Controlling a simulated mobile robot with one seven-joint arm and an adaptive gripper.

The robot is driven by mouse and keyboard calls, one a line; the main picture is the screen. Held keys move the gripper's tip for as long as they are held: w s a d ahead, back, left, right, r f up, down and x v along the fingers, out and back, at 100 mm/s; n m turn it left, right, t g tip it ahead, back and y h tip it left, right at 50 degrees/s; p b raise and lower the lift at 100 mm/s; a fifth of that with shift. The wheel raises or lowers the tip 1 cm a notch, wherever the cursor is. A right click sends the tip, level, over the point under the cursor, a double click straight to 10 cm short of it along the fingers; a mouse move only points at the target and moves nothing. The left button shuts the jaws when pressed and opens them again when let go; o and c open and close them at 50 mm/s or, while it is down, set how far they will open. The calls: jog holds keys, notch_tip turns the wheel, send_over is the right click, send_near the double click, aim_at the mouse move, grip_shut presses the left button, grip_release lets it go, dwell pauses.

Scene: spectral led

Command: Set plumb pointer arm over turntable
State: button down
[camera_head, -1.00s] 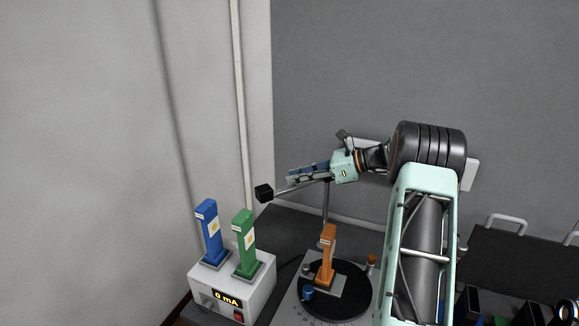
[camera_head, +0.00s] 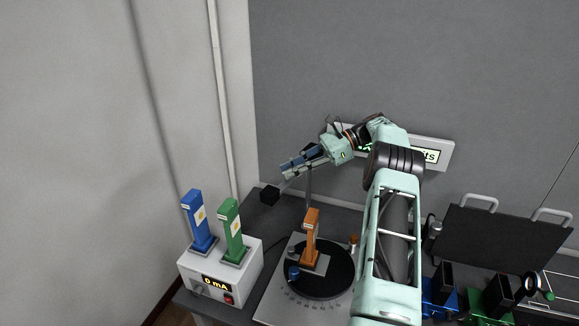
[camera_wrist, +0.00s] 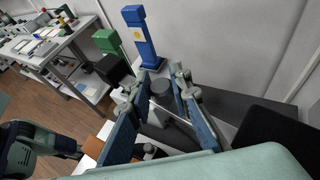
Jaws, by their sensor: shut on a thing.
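The black turntable disc (camera_head: 335,286) lies on a grey graduated base (camera_head: 275,304). An orange LED module (camera_head: 312,240) stands upright on it. The pointer arm is a thin rod with a black block (camera_head: 270,194) at its free end. It reaches left from a dark upright post (camera_head: 308,190) behind the turntable. The block is in the air, left of and behind the orange module. My gripper (camera_head: 287,168) is shut on the pointer arm near the post. The wrist view shows the black block (camera_wrist: 113,68) beyond my blue finger pads; the exact grip is partly hidden.
A white meter box (camera_head: 215,285) reading 0 mA stands left, carrying a blue module (camera_head: 197,222) and a green module (camera_head: 232,232). A dark panel with handles (camera_head: 495,238) and more modules (camera_head: 490,303) are at right, beyond my arm.

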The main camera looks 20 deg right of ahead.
dwell(0.4)
jog(key=c, duration=1.7)
grip_release()
jog(key=shift+c, duration=0.2)
notch_tip(320, 180, up, 10)
jog(key=shift+r, duration=0.1)
